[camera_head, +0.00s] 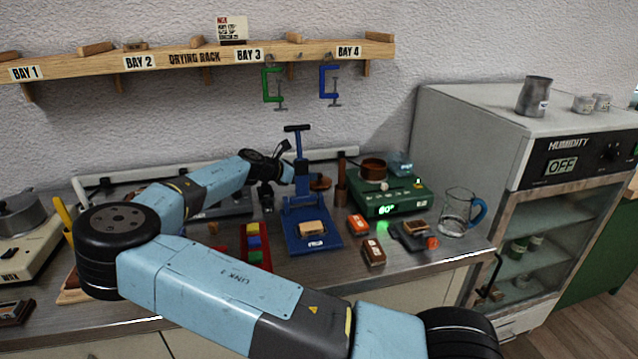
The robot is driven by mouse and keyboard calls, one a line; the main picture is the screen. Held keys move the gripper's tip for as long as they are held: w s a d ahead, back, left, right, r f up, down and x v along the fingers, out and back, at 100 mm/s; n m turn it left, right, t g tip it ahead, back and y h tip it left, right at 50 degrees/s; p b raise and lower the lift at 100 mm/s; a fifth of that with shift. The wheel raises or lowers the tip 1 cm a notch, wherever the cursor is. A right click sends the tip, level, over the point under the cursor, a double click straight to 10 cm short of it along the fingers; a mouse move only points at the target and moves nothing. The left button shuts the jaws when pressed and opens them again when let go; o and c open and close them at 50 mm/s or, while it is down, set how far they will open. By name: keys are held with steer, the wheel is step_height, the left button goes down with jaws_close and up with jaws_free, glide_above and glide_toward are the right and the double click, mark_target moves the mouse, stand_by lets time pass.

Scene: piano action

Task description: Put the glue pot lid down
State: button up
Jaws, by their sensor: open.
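A copper-coloured pot (374,169), which looks like the glue pot, sits on a green heater (388,197) with a lit green display. A round brown piece (320,183), possibly the glue pot lid, shows behind the blue press, to the right of my gripper; the press partly hides what is around it. My gripper (268,190) is open, at the back of the bench, left of the blue press's upright. It looks small and dark here, and I see nothing held in it. It is apart from the pot.
The blue press (313,240) stands mid-bench with a light block on it. Small brown blocks (373,252) and a glass jug (459,212) are to the right. A red tray (256,257) with coloured blocks lies left. A shelf (190,60) with hanging clamps is above.

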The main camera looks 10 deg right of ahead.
mark_target(319, 178)
steer(key=shift+x, duration=3.1)
steer(key=shift+s+f, duration=0.1)
steer(key=shift+s, duration=0.05)
jaws_close()
